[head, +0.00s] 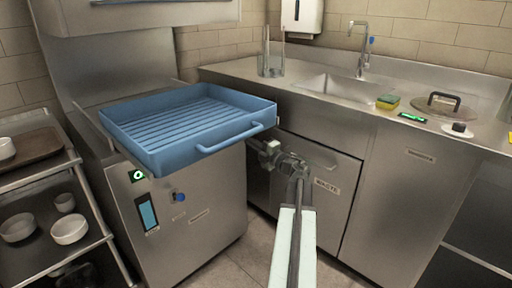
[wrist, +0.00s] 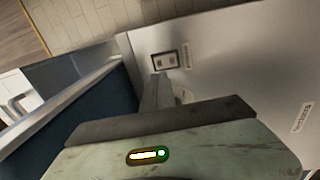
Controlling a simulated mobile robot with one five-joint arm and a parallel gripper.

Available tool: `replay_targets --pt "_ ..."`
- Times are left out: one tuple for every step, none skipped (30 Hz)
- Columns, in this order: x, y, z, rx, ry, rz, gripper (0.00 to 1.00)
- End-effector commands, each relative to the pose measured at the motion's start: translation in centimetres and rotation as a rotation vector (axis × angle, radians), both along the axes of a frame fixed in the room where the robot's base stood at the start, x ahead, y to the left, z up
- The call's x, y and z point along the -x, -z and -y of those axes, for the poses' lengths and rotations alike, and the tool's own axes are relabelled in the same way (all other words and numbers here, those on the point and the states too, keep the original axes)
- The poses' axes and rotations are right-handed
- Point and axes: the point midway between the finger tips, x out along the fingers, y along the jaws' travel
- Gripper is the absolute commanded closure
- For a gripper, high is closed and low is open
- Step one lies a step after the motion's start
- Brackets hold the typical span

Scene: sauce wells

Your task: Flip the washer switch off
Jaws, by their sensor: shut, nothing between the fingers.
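The steel washer (head: 205,218) stands at left centre in the head view. Its front carries a small blue knob-like control (head: 180,197), a tall blue display (head: 147,213) and a green-lit panel (head: 137,175). I cannot tell which of these is the switch or how it is set. My gripper (head: 266,148) is shut and empty, to the right of the washer front and apart from the blue control. In the wrist view my gripper (wrist: 157,92) points toward a steel face with a small dark-framed plate (wrist: 165,61).
A blue ribbed rack (head: 158,159) sits on the washer and juts out above its front. A steel counter with a sink (head: 330,87) and a waste cabinet (head: 325,205) stands to the right. A shelf cart with bowls (head: 70,229) is at the left. Floor shows between.

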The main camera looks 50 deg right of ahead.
Motion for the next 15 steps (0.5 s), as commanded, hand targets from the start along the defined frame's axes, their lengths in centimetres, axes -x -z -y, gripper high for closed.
replay_targets --pt "-1.3 -0.3 0.2 0.0 -0.003 0.0 1.0" --pt "-1.9 -0.4 0.3 -0.001 -0.002 0.0 1.0" --pt "-2.8 -0.5 0.3 -0.001 -0.002 0.0 1.0" --pt "-3.3 -0.5 0.3 -0.001 -0.003 0.0 1.0" --pt "-3.8 -0.6 0.4 -0.001 -0.002 0.0 1.0" --pt "-4.5 -0.7 0.5 0.0 -0.001 0.0 1.0" --pt "-5.0 -0.7 0.4 0.0 -0.001 0.0 1.0" --pt "-5.4 -0.7 0.5 0.0 -0.001 0.0 1.0" --pt "-5.8 -0.8 0.5 0.0 -0.001 0.0 1.0" --pt "-6.1 -0.8 0.5 0.0 -0.001 0.0 1.0" --pt "-6.3 -0.8 0.5 0.0 0.0 0.0 1.0" --pt "-6.5 -0.8 0.5 0.0 0.001 0.0 1.0" --pt "-6.7 -0.8 0.5 0.0 0.001 0.0 1.0" --pt "-6.8 -0.9 0.5 0.0 0.001 0.0 1.0" --pt "-6.8 -0.9 0.5 0.0 0.001 0.0 1.0"
